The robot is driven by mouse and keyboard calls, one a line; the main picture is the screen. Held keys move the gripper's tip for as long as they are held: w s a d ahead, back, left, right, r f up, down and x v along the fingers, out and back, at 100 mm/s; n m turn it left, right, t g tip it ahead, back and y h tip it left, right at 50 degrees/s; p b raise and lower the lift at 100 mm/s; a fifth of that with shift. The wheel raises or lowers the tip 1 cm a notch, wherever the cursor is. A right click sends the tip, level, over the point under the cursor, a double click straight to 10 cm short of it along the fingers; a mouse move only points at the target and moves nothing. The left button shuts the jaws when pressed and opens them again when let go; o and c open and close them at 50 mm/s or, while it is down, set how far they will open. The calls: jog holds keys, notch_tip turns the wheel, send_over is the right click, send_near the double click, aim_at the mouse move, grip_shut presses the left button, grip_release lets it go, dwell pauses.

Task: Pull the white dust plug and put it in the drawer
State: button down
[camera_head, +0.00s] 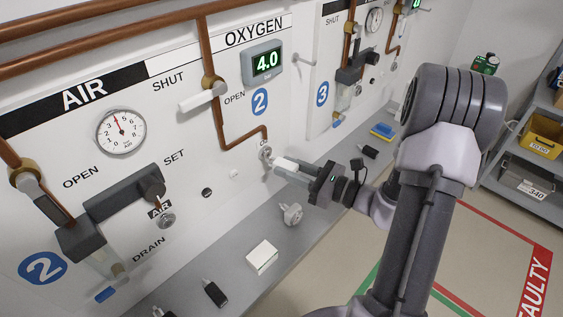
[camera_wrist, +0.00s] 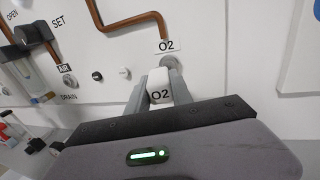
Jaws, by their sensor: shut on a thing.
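My gripper (camera_head: 283,168) is shut on a white block-shaped plug marked O2 (camera_wrist: 160,84), held between its two grey fingers. The plug's far end is at or very near the round metal O2 outlet (camera_head: 265,153) below the copper pipe; I cannot tell whether it is still seated. In the wrist view the outlet (camera_wrist: 168,61) sits right behind the plug. A small white round cap (camera_head: 234,174) and a black one (camera_head: 206,192) sit on the panel to the left. I cannot make out a drawer in either view.
The grey ledge (camera_head: 225,275) below the panel holds a white box (camera_head: 262,257), a grey fitting (camera_head: 291,213), black connectors (camera_head: 215,293) and a blue-yellow item (camera_head: 382,131). A valve lever (camera_head: 203,97) juts out above. Shelves with a yellow bin (camera_head: 541,134) stand at right.

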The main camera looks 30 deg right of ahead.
jog(key=shift+s+d, duration=0.15)
jog(key=shift+s, duration=0.3)
dwell(0.5)
jog(key=s+a+v, duration=0.1)
jog(key=v, duration=0.5)
jog(key=shift+s+b, duration=0.3)
jog(key=shift+b, duration=0.1)
dwell(0.4)
jog(key=shift+f, duration=0.1)
